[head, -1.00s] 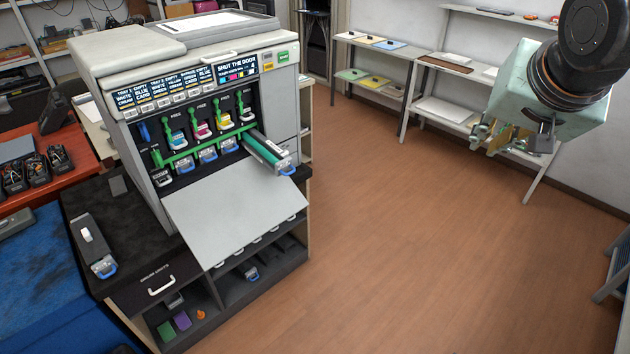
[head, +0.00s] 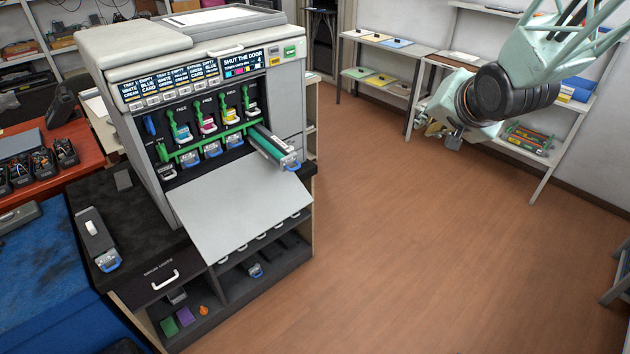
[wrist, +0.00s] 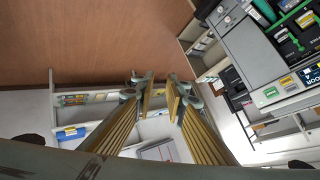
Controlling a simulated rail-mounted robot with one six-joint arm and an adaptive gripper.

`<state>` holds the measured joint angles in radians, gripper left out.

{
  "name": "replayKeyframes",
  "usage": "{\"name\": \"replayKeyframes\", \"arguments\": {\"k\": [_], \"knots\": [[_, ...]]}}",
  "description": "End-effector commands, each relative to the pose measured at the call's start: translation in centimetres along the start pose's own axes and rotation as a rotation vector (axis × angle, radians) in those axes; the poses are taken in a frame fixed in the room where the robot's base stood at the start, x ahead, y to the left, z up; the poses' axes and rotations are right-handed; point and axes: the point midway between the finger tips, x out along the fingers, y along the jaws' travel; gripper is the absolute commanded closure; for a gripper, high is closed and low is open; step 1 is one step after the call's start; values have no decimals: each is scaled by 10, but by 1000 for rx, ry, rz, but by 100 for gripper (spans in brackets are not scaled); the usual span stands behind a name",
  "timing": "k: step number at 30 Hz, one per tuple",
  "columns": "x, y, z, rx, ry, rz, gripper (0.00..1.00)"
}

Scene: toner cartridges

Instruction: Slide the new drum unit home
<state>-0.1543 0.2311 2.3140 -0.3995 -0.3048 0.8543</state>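A drum unit (head: 273,147) with a green-teal top and a blue handle sticks partway out of the rightmost slot of the printer (head: 205,75). Its inner end is hidden in the slot. A corner of it shows at the top of the wrist view (wrist: 264,10). Another dark unit with a blue handle (head: 98,242) lies on the counter left of the printer. My gripper (head: 443,131) is in the air well to the right of the printer, apart from the drum unit. In the wrist view its fingers (wrist: 160,82) are apart with nothing between them.
The printer's grey front door (head: 240,215) hangs open below the slots. Green levers (head: 205,142) stand along the slot row. Shelves (head: 410,60) line the back wall behind my gripper. The wooden floor (head: 400,250) right of the printer is clear.

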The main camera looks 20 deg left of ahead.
Motion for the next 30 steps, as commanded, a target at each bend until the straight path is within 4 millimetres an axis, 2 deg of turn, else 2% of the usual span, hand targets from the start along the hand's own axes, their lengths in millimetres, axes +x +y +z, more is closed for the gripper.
{"name": "replayKeyframes", "arguments": {"k": [3, 17, 30], "knots": [[24, -11, 7, 20, -1, -38, 88], [103, -54, 40, 120, -17, -195, 88], [167, -93, 89, 234, -69, -352, 88]]}}
